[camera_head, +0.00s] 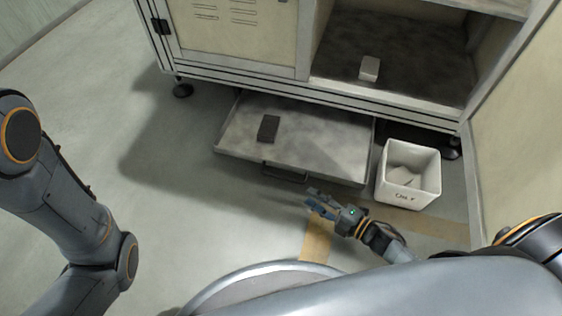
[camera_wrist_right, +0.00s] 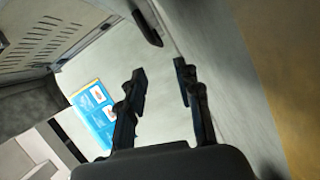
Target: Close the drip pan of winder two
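The drip pan (camera_head: 335,150) is a flat grey tray, pulled well out from under the cabinet in the head view. Its front edge carries a dark bar handle (camera_head: 285,173). A small dark block (camera_head: 268,129) lies on the pan. My right gripper (camera_head: 314,198) is in front of the pan, near the handle and apart from it in the head view. In the right wrist view its two fingers (camera_wrist_right: 160,72) are spread with nothing between them. My left arm shows at the left, but its gripper is out of view.
A white bin (camera_head: 409,194) with pale pieces inside stands just right of the pan. The floor left of the pan is clear. A blue printed panel (camera_wrist_right: 95,112) shows in the wrist view.

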